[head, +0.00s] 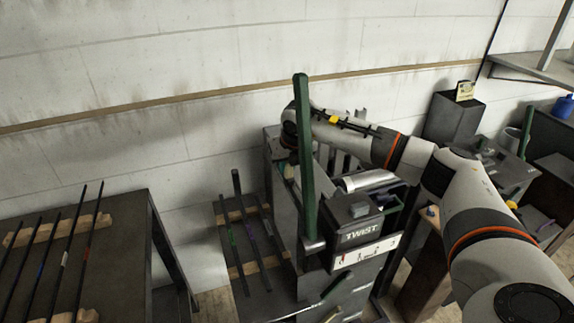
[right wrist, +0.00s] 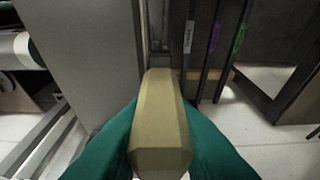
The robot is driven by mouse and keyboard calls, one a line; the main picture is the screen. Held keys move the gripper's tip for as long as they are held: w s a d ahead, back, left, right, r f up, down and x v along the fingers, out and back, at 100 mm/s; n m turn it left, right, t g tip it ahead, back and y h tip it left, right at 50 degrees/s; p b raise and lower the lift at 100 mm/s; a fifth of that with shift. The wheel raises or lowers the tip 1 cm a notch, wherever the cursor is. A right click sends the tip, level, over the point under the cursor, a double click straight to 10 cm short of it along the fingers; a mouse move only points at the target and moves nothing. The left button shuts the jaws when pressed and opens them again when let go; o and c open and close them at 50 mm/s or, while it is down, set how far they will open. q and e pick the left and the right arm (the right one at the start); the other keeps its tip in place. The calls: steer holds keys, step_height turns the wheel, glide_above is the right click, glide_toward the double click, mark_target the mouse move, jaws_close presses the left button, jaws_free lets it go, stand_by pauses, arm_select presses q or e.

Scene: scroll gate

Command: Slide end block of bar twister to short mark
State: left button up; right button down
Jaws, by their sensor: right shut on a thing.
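The bar twister (head: 360,237) is a dark grey machine with a "TWIST" label plate and a tall green lever standing upright at its front. My right arm reaches in from the right over the machine, and its gripper (head: 289,165) points down behind the lever, partly hidden by it. In the right wrist view, the teal fingers of my right gripper (right wrist: 160,125) are shut on a long tan block (right wrist: 160,118), one on each side. The block lies beside a pale grey panel. The short mark cannot be made out. My left gripper is not in view.
A dark table (head: 120,235) at the left holds several thin bars on wooden rests. More bars lie on a lower rack (head: 245,283) just left of the machine. A dark pedestal (head: 452,118) stands at the back right near the wall.

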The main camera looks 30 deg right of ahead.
steer(key=shift+s+r, duration=0.15)
steer(key=shift+r, duration=0.2)
steer(key=shift+w, duration=0.25)
steer(key=c, duration=1.3)
jaws_free()
steer(key=shift+w+d+f, duration=0.15)
steer(key=shift+w+f, duration=0.2)
steer(key=shift+w, duration=0.3)
steer(key=shift+o, duration=0.3)
steer(key=shift+s, duration=0.15)
steer(key=shift+s+r, duration=0.15)
steer(key=shift+r, duration=0.25)
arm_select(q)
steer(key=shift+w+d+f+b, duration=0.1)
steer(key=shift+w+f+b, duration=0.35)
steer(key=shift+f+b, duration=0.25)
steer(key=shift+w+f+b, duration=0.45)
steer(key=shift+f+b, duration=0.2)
arm_select(e)
step_height(320, 180, up, 10)
steer(key=shift+f, duration=0.2)
